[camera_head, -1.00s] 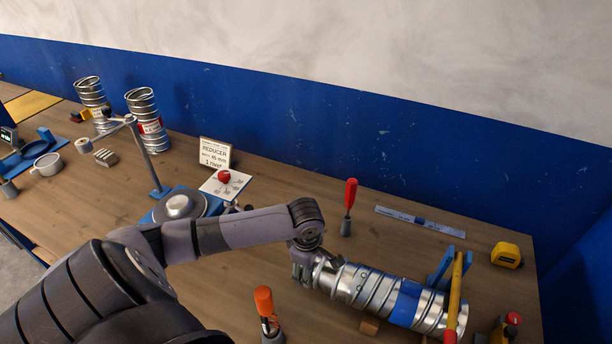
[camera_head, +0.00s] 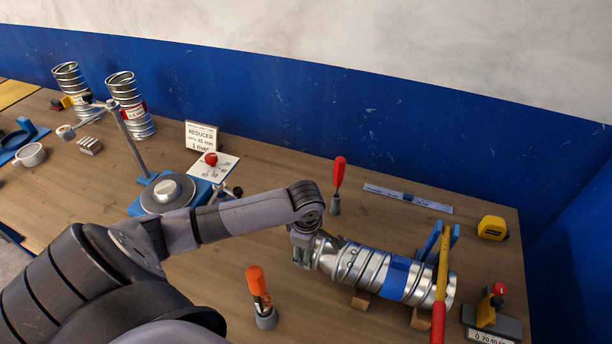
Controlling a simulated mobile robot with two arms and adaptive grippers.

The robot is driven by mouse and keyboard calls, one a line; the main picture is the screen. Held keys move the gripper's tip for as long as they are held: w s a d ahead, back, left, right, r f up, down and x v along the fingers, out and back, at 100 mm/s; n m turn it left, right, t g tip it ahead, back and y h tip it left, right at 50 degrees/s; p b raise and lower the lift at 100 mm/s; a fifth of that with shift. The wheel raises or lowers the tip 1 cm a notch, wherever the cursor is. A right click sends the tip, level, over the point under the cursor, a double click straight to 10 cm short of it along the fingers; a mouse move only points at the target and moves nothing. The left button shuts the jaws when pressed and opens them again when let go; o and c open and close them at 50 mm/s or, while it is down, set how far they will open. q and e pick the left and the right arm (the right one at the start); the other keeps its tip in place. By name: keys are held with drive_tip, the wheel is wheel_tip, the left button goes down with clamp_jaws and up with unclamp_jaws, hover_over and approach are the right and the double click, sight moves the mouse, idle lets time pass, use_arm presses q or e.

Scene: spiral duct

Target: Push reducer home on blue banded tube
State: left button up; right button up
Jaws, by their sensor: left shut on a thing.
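The blue banded tube (camera_head: 397,279) is a shiny ribbed metal duct lying on its side at the lower right. It rests on wooden blocks. The reducer (camera_head: 326,254) is the narrower metal piece at the tube's left end, in line with it. My left gripper (camera_head: 305,251) is shut on the reducer's left end, and its fingers partly hide that end. The reducer meets the tube, but I cannot tell how deep it sits. My right gripper is not in view.
A blue bracket (camera_head: 429,243) and a yellow bar with a red end (camera_head: 442,270) stand at the tube's right. A red-handled tool (camera_head: 338,180) stands behind, an orange-handled one (camera_head: 259,285) in front. A turntable (camera_head: 168,192) is at left. Bench behind the tube is mostly clear.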

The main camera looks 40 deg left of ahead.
use_arm(q)
drive_tip(key=shift+w+d, duration=0.1)
drive_tip(key=shift+d, duration=0.1)
drive_tip(key=o, duration=1.9)
drive_tip(key=r, duration=0.4)
drive_tip(key=s+r, duration=0.1)
drive_tip(key=r, duration=0.7)
drive_tip(key=shift+s+d, duration=0.2)
